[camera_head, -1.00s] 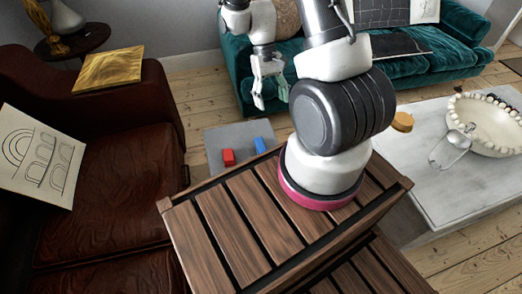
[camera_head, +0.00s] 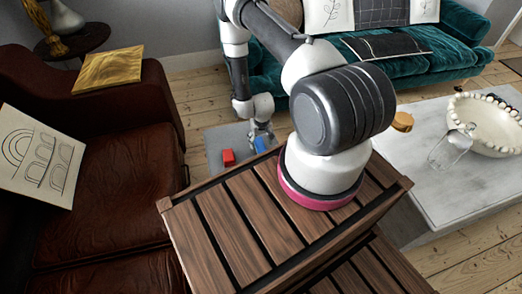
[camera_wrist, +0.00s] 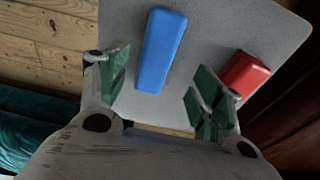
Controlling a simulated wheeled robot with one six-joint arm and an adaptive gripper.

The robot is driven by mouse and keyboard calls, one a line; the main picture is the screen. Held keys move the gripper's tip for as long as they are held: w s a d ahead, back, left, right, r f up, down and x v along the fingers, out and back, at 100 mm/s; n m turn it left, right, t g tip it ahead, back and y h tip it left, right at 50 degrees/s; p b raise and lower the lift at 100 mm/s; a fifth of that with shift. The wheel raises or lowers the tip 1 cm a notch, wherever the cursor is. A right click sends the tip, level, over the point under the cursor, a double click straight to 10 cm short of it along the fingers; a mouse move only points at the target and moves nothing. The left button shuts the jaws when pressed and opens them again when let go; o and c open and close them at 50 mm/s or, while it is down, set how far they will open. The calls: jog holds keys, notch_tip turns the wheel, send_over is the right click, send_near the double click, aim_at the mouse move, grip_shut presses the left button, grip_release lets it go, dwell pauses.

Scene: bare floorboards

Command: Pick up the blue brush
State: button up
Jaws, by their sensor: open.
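The blue brush (camera_wrist: 160,50) is a plain blue block lying on a grey surface (camera_wrist: 215,35). In the head view the blue brush (camera_head: 261,144) shows just below my gripper (camera_head: 262,133), partly covered by it. In the wrist view my gripper (camera_wrist: 158,95) is open, with its green-padded fingers apart. The brush lies ahead of and between the fingertips in that view, and nothing is held. I cannot tell how far above the brush the fingertips are.
A red block (camera_wrist: 246,74) lies close to the right finger; it also shows in the head view (camera_head: 228,157). A brown leather sofa (camera_head: 110,180) stands at left. A white table (camera_head: 450,180) with a bowl (camera_head: 490,130) stands at right. A slatted wooden structure (camera_head: 235,235) is in front.

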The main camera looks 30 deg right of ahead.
aim_at(261, 146)
jog(key=f, duration=0.6)
jog(key=shift+w+d+f, duration=0.15)
jog(key=shift+w+d, duration=0.25)
jog(key=c, duration=1.2)
jog(key=shift+c, duration=0.2)
notch_tip(261, 146, up, 10)
jog(key=shift+r, duration=0.1)
